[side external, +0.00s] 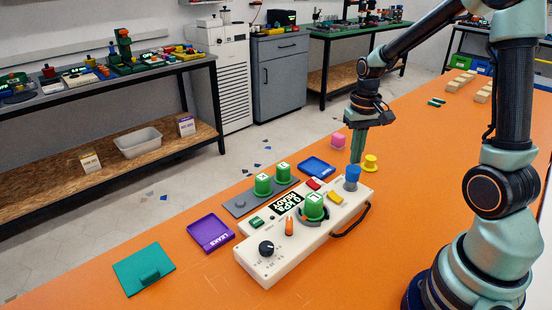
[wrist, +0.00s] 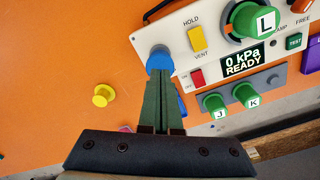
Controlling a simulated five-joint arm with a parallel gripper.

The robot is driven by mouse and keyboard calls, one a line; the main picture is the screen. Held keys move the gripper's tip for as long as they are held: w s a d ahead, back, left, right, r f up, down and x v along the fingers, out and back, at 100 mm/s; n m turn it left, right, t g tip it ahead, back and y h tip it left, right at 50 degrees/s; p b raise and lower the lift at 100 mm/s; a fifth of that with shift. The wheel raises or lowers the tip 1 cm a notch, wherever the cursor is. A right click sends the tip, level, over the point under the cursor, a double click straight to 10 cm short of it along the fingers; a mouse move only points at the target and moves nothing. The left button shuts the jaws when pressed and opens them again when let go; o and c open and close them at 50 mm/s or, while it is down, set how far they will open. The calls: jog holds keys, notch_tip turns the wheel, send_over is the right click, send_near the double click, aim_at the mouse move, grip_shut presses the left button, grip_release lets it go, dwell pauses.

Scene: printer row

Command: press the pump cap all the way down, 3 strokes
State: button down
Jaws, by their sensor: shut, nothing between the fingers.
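The white pump box (side external: 262,262) lies on the orange table, with a display that reads "0 kPa READY" (wrist: 243,60). The blue pump cap (side external: 352,174) stands up on a post at the box's far right corner. In the wrist view the blue cap (wrist: 159,56) shows just beyond my fingertips, which hide part of it. My gripper (side external: 357,160) is shut and empty, pointing down, with its green fingertips close above or just behind the cap. I cannot tell whether they touch it.
A green cylinder marked L (side external: 314,207) sits on the box, near an orange lever (side external: 289,226) and a black knob (side external: 266,248). Around it are a yellow spool (side external: 370,163), pink block (side external: 338,141), blue tray (side external: 317,168) and purple tray (side external: 210,233).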

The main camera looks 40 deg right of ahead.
aim_at(354, 168)
jog(key=shift+f, duration=0.15)
jog(key=shift+f, duration=1.85)
jog(key=shift+r, duration=2)
jog(key=shift+f, duration=0.1)
jog(key=shift+f, duration=1.85)
jog(key=shift+r, duration=1.95)
